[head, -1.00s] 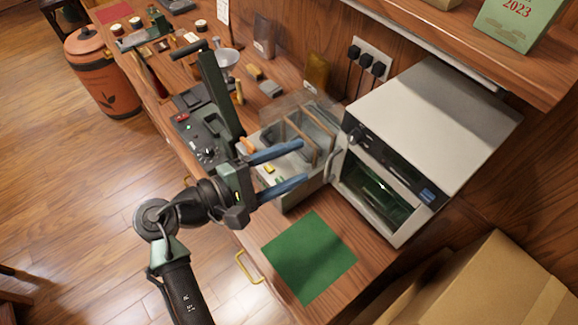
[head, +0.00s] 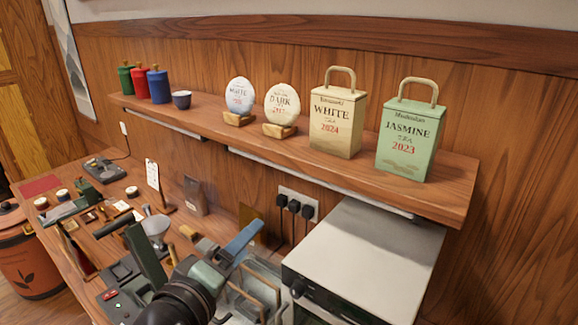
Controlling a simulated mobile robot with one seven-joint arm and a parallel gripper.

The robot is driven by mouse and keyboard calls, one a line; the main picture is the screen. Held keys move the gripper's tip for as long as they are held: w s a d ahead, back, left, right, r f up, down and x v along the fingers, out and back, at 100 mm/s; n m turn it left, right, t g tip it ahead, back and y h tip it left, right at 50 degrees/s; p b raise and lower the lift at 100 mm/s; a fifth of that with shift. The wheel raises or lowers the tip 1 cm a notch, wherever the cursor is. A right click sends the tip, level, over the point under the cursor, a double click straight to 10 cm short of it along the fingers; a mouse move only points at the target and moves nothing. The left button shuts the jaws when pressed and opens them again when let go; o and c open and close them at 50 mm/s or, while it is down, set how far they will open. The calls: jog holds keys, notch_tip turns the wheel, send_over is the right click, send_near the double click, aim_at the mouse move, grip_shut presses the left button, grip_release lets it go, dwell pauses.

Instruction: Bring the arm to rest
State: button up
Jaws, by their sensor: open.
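My gripper (head: 245,240) is in the lower middle of the head view, above the counter and left of the white oven. It is open. One blue finger shows clearly, pointing up and to the right; the other finger is mostly hidden behind the gripper body. I see nothing held in it. My dark arm runs out of the bottom edge of the view.
A wooden shelf (head: 455,198) crosses the wall with tins, tea cakes and canisters. The white oven (head: 365,255) stands below its right end. A dark machine with a raised lever (head: 146,256) is left of my gripper. Small tools crowd the counter's left.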

jog(key=d+r+m+t+y, duration=0.2)
jog(key=d+r+m+t, duration=0.15)
jog(key=r, duration=1.05)
jog(key=s+d+r+m+t+y+b, duration=0.1)
jog(key=s+d+r+m+t, duration=0.1)
jog(key=s+r+t, duration=0.2)
jog(key=s+d+r+m+t+y, duration=0.2)
jog(key=s+r+t, duration=0.3)
jog(key=s+r, duration=0.4)
notch_tip(320, 180, up, 6)
jog(key=shift+s+r+m+b, duration=0.25)
jog(key=shift+s+m+b, duration=0.15)
jog(key=shift+m, duration=0.45)
